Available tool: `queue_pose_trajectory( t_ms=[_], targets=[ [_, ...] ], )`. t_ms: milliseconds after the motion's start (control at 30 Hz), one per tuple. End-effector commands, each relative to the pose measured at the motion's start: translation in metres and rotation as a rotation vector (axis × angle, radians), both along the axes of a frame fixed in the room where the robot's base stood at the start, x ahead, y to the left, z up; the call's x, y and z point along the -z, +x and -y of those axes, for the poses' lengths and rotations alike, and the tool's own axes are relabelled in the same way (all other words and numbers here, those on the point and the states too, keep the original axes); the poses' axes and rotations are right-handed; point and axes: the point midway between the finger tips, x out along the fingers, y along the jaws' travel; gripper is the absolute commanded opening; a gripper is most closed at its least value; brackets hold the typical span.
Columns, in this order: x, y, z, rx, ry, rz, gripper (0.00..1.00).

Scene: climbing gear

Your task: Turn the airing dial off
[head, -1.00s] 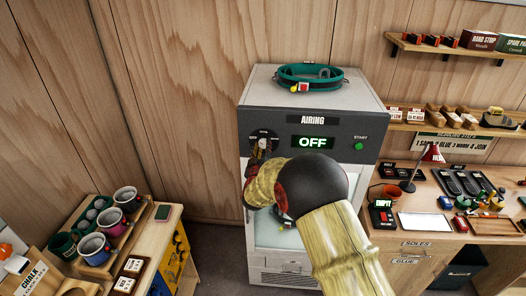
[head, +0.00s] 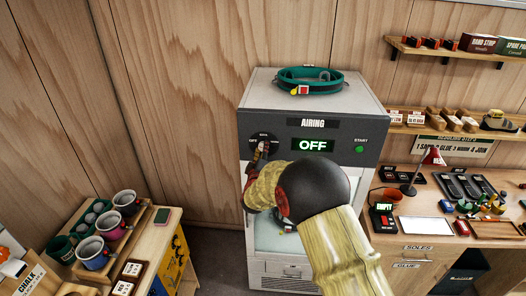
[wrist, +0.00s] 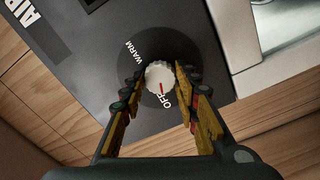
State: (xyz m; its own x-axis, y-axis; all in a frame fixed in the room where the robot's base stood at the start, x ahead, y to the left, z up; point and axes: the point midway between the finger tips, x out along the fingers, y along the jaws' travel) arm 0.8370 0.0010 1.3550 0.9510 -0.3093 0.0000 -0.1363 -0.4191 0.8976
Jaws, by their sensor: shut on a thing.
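The airing dial is a white ribbed knob (wrist: 160,76) on a dark round plate, with WARM and OFF printed around it. Its red mark points at OFF in the wrist view. My gripper (wrist: 159,78) has one finger on each side of the knob and is shut on it. In the head view the dial plate (head: 262,138) is partly hidden behind my gripper (head: 261,152). The airing cabinet (head: 360,103) has a lit display (head: 313,145) that reads OFF, with a green START button (head: 359,149) to its right.
A green harness or belt (head: 309,80) lies on top of the cabinet. A side table with several mugs (head: 94,252) stands at the left. A workbench with a red lamp (head: 433,157) and small items is at the right, with shelves above.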

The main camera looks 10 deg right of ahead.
Motion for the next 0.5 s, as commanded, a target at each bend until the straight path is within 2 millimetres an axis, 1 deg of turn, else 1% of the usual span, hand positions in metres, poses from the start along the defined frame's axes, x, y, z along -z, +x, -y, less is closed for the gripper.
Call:
queue_pose_trajectory(
  t_ms=[267,300,500],
  targets=[
    [0.0003,0.0001,-0.001,-0.002,-0.002,-0.001,0.06],
    [0.0003,0.0001,-0.001,-0.002,-0.002,-0.001,0.32],
    [0.0003,0.0,-0.0006,-0.001,-0.001,-0.001,0.43]
  ],
)
